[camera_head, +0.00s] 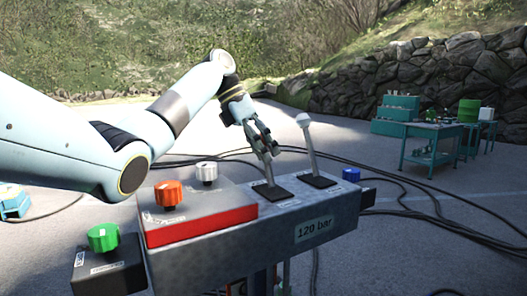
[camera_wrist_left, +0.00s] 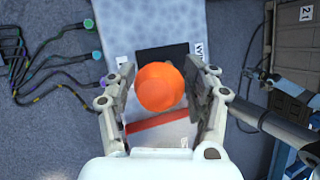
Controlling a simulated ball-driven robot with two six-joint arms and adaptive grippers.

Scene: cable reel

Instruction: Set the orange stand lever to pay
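The orange stand lever shows in the left wrist view as a round orange ball knob (camera_wrist_left: 160,87) above a black slot plate (camera_wrist_left: 163,54) with white labels beside it. My left gripper (camera_head: 264,146) is over the nearer lever on the grey control stand (camera_head: 300,215) in the head view. Its two fingers stand apart on either side of the orange knob in the left wrist view (camera_wrist_left: 162,95), with small gaps visible. In the head view the gripper hides the knob. The labels' wording is not readable. My right gripper is not in view.
A second lever with a pale knob (camera_head: 303,120) stands just right of my left gripper. An orange dial (camera_head: 168,193), a white dial (camera_head: 207,172) and a green dial (camera_head: 103,237) sit on the left, a blue one (camera_head: 351,174) on the right. Hoses (camera_head: 420,205) lie on the ground.

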